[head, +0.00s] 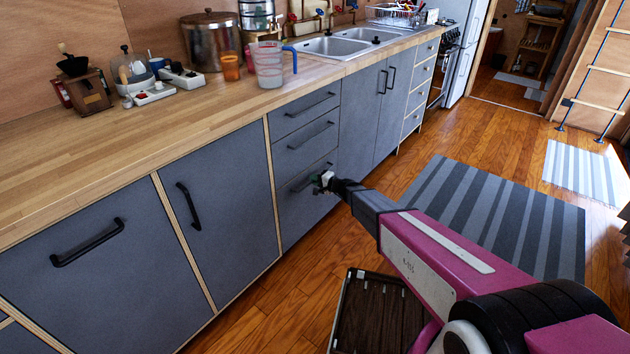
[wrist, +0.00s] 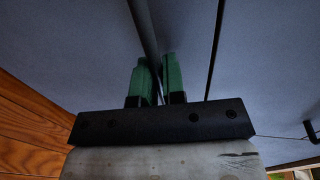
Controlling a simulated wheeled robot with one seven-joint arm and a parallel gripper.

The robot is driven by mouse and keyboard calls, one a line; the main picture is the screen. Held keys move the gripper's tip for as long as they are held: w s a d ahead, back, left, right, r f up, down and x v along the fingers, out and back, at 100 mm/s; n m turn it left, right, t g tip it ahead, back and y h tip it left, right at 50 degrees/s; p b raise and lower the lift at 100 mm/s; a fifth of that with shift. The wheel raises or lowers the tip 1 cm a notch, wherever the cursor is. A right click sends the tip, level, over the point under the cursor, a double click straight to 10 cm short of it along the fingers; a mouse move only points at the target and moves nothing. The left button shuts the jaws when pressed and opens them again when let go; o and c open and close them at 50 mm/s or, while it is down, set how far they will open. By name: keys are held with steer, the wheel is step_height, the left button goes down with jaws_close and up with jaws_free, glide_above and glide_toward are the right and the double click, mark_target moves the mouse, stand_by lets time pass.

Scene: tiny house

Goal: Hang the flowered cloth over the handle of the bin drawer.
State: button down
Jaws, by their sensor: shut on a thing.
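My gripper (head: 323,181) is at the front of the lowest drawer (head: 297,215) in the middle stack of grey drawers. In the wrist view its green fingers (wrist: 159,82) stand on either side of a dark bar, the drawer's black handle (wrist: 146,35), and are shut on it. The handle also shows in the head view (head: 302,184), partly hidden by the gripper. The drawer front looks flush with its neighbours. I see no flowered cloth in either view, and I cannot tell which front is the bin drawer.
The wooden counter (head: 150,125) carries a grinder (head: 88,92), a measuring jug (head: 268,68) and a steel pot (head: 211,40). A sink (head: 340,45) is farther along. A striped rug (head: 490,215) and a dark crate (head: 350,300) are on the floor. Open floor lies before the cabinets.

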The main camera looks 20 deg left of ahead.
steer(key=f+v, duration=0.1)
steer(key=v, duration=0.8)
steer(key=f+v, duration=0.2)
steer(key=v, duration=0.8)
steer(key=shift+s+d+f, duration=0.25)
steer(key=shift+s+d, duration=0.05)
steer(key=shift+d, duration=0.2)
steer(key=c, duration=1.3)
jaws_free()
steer(key=shift+o, duration=0.2)
steer(key=v, duration=1)
steer(key=shift+s+d, duration=0.2)
steer(key=shift+d, duration=0.15)
steer(key=shift+r, duration=0.1)
